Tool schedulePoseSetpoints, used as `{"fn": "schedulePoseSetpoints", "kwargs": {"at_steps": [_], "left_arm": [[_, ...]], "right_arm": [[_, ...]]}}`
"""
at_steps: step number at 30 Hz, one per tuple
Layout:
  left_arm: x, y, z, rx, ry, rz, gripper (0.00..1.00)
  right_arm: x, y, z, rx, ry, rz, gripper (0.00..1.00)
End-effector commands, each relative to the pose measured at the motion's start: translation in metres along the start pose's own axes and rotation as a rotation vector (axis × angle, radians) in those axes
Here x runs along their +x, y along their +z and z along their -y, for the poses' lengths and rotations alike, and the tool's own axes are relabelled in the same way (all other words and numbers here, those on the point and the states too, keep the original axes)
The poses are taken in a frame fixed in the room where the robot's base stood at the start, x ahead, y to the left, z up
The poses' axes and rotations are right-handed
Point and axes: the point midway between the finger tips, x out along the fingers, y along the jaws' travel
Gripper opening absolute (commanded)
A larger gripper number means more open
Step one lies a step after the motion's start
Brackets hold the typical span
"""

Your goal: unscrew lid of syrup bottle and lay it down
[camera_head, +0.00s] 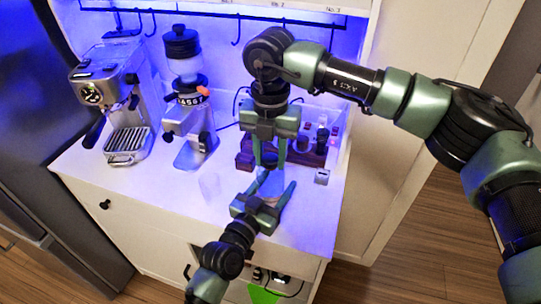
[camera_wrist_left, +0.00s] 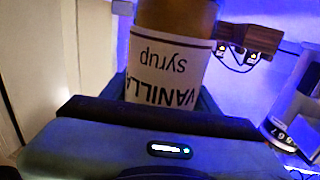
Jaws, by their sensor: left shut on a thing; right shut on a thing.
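The syrup bottle (camera_wrist_left: 172,62) is amber with a white label reading "VANILLA syrup", upside down in the left wrist view. In the head view, it stands at the front right of the counter, mostly hidden by my grippers. My left gripper (camera_head: 270,187) comes in low from the front and is shut around the bottle's body. My right gripper (camera_head: 270,167) points straight down from above and is shut on the lid at the bottle's top. The lid is hardly visible between its fingers.
An espresso machine (camera_head: 112,103) and a grinder (camera_head: 188,115) stand at the back left. A clear glass (camera_head: 210,186) stands left of my left gripper. A wooden rack (camera_head: 306,152) with dark items and a small white box (camera_head: 322,176) are at the right. The front left counter (camera_head: 160,192) is bare.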

Motion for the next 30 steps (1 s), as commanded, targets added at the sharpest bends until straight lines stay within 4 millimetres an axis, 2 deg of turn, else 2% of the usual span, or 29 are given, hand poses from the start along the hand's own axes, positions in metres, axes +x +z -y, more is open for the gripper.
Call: {"fn": "schedulePoseSetpoints", "kwargs": {"at_steps": [3, 9, 10, 30], "left_arm": [[0.0000, -0.0002, 0.0002, 0.000, 0.000, 0.000, 0.00], [0.0000, -0.0001, 0.0002, 0.000, 0.000, 0.000, 0.00], [0.0000, -0.0001, 0.0002, 0.000, 0.000, 0.000, 0.00], [-0.0001, 0.0000, 0.0004, 0.000, -0.001, 0.000, 0.00]], "right_arm": [[-0.0008, 0.0001, -0.0001, -0.292, -0.001, 0.001, 0.00], [-0.0014, 0.0002, -0.0004, -0.785, -0.001, 0.001, 0.00], [-0.0013, 0.0002, -0.0004, -0.826, -0.001, 0.001, 0.00], [-0.0015, 0.0004, -0.0003, -0.830, -0.001, 0.002, 0.00]]}}
